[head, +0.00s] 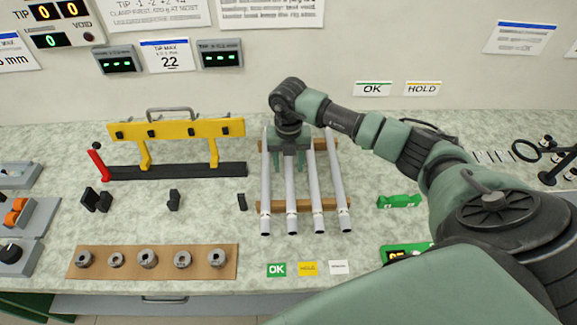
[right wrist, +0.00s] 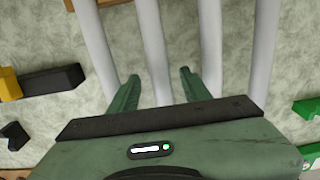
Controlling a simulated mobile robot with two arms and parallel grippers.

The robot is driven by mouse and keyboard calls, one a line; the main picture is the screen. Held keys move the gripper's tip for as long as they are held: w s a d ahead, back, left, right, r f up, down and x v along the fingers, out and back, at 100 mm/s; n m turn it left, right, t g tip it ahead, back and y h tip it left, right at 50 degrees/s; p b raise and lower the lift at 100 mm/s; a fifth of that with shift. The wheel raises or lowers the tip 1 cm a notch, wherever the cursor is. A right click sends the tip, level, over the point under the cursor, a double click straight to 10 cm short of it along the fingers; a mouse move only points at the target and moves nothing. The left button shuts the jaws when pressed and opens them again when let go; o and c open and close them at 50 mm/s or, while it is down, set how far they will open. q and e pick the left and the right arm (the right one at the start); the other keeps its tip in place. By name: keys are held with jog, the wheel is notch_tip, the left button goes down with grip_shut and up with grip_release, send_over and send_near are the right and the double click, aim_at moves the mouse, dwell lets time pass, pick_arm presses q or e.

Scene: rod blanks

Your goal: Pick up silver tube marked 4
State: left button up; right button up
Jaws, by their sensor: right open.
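Several silver tubes lie side by side on wooden bars, pointing toward me: the leftmost (head: 265,195), the second (head: 291,195), the third (head: 315,190) and the rightmost (head: 339,190). I cannot read any number on them, so I cannot tell which is marked 4. My right gripper (head: 289,165) is open above the far half of the tubes. In the right wrist view its fingers (right wrist: 158,82) show on either side of the second tube (right wrist: 154,45) from the left. I cannot tell how far above it they are. My left gripper is not in view.
The front wooden bar (head: 277,206) supports the tubes. A yellow gate-like fixture (head: 177,129) stands at left. A brown board (head: 213,252) with several metal rings lies front left. OK and HOLD cards (head: 307,268) lie in front. A green block (head: 399,201) sits right.

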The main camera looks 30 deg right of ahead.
jog(key=shift+s, duration=0.15)
jog(key=shift+c, duration=0.7)
grip_shut()
